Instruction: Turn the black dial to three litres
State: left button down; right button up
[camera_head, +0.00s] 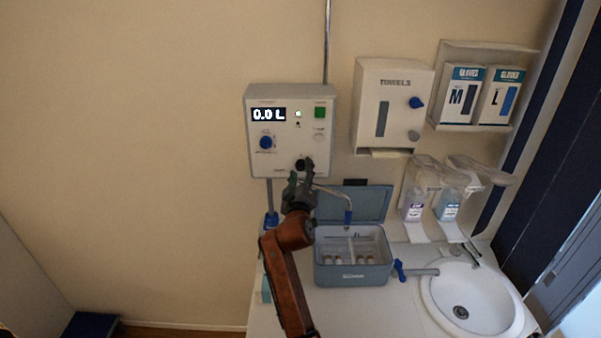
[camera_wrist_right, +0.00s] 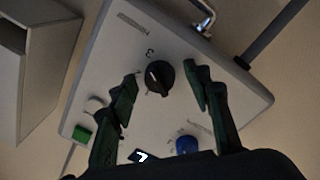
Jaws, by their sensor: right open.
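The black dial (camera_head: 301,164) is low on the right of a pale wall-mounted control box (camera_head: 258,165). The box's display (camera_head: 268,114) reads 0.0 L. My right gripper (camera_head: 299,178) is just below and in front of the dial. In the right wrist view, the dial (camera_wrist_right: 159,77) sits between the open fingertips of my right gripper (camera_wrist_right: 163,74), with a gap on each side. A figure 3 is printed beside it. The dial's exact pointer setting is too small to tell. My left gripper is out of view.
The box also has a blue knob (camera_head: 266,142) and a green button (camera_head: 320,112). Below are an open grey-blue case (camera_head: 353,274) and a bent metal spout. A towel dispenser (camera_head: 392,105), soap bottles and a sink (camera_head: 470,300) are at the right. The wall left of the box is clear.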

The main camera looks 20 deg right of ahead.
aim_at(302, 137)
notch_tip(302, 137, up, 9)
jog(key=shift+s+r, duration=0.1)
jog(key=shift+w+r, duration=0.2)
jog(key=shift+r, duration=0.2)
jog(key=shift+s, duration=0.1)
